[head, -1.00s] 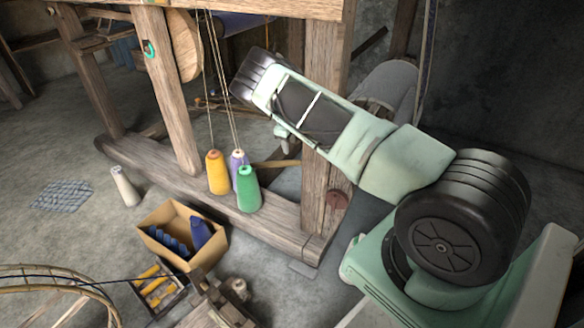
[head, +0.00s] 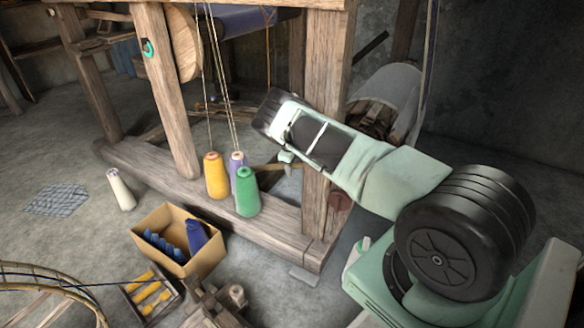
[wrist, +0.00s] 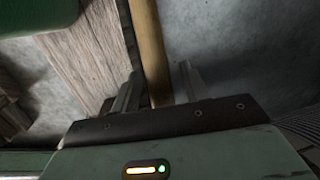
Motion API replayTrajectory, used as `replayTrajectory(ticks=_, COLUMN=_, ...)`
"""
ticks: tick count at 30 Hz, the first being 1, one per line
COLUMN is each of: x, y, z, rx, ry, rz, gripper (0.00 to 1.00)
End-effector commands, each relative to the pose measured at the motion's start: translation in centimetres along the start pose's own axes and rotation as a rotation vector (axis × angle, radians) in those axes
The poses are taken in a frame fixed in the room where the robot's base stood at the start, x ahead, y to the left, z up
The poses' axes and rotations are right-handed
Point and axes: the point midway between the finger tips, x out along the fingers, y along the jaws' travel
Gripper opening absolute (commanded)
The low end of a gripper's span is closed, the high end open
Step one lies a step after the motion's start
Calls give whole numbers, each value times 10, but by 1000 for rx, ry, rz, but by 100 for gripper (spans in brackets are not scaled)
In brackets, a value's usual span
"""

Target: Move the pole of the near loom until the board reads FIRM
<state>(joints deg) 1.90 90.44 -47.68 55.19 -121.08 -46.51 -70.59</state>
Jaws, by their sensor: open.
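A slim yellowish wooden pole (wrist: 150,50) runs between the two fingers of my gripper (wrist: 159,72) in the wrist view. The fingers are apart, one on each side of the pole, and I see clear space between the pole and the right finger. In the head view a short stretch of the pole (head: 266,167) shows low on the near loom (head: 328,110), behind the cones. My gripper is mostly hidden under my arm there. I see no board with readable words in either view.
Yellow (head: 216,176), purple (head: 236,160) and green (head: 247,192) cones stand on the loom's low beam (head: 160,168). A thick upright post stands by my arm. A cardboard box (head: 205,262) and a tray (head: 150,296) lie on the floor in front.

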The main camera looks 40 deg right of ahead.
Motion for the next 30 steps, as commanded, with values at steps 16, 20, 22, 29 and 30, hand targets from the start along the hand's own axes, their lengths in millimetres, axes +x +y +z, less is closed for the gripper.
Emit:
replayTrajectory(ticks=16, x=-20, y=-4, z=6, rx=9, ry=-49, rz=-3, gripper=0)
replayTrajectory(ticks=20, x=-34, y=-7, z=12, rx=19, ry=-103, rz=-7, gripper=0)
replayTrajectory(ticks=22, x=-40, y=-8, z=14, rx=23, ry=-128, rz=-9, gripper=0)
replayTrajectory(ticks=29, x=-45, y=-9, z=17, rx=30, ry=-171, rz=-15, gripper=0)
replayTrajectory(ticks=30, x=-44, y=-9, z=17, rx=30, ry=-172, rz=-15, gripper=0)
